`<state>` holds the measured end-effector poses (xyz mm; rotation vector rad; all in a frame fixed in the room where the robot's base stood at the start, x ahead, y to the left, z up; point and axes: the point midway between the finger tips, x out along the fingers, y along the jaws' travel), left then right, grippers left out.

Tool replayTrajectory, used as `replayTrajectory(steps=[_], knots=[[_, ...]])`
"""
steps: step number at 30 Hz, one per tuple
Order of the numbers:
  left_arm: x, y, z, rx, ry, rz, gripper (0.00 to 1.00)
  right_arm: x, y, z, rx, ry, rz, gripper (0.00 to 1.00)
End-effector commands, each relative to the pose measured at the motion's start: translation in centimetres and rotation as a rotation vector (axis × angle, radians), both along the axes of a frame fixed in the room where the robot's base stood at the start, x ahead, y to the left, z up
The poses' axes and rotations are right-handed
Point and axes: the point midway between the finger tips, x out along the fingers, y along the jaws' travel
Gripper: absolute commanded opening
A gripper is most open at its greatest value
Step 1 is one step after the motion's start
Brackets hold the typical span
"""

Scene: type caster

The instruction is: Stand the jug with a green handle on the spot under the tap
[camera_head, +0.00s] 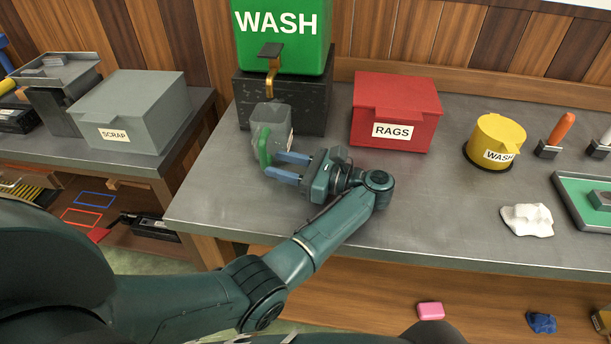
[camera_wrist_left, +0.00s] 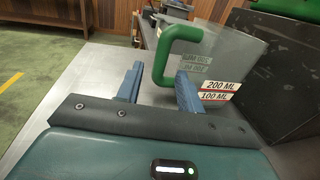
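The clear jug (camera_head: 272,122) stands upright on the grey bench, close in front of the black block, just below the brass tap (camera_head: 271,84) in the head view. Its green handle (camera_head: 264,149) faces my left gripper (camera_head: 273,164). The left gripper is open, its two blue fingers apart. In the left wrist view, the handle (camera_wrist_left: 168,52) shows at the gap between the fingertips (camera_wrist_left: 158,82), and the jug (camera_wrist_left: 225,65) has 200 ML and 100 ML labels. I cannot tell whether the fingers touch the handle. The spot under the tap is hidden. My right gripper is not in view.
The green WASH tank (camera_head: 300,50) sits on the black block (camera_head: 312,105). A red RAGS box (camera_head: 395,100), a yellow WASH pot (camera_head: 490,140) and a white cloth (camera_head: 527,220) stand to the right. A grey SCRAP box (camera_head: 130,110) is left. The bench front is mostly clear.

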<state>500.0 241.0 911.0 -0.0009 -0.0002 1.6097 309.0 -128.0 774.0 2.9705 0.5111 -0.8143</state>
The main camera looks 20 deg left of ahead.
Motion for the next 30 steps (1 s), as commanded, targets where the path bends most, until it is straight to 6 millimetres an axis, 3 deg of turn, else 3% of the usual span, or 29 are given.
replayTrajectory(steps=[4,10,30], knots=[[0.1,-3.1,-0.5,-0.005,0.001,-0.001,0.37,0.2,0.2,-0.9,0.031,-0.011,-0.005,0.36],[0.2,-5.3,-0.2,-0.001,0.001,0.0,0.37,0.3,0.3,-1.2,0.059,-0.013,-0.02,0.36],[0.2,-5.6,0.0,0.001,0.0,0.001,0.37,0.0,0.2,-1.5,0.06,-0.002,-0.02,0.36]])
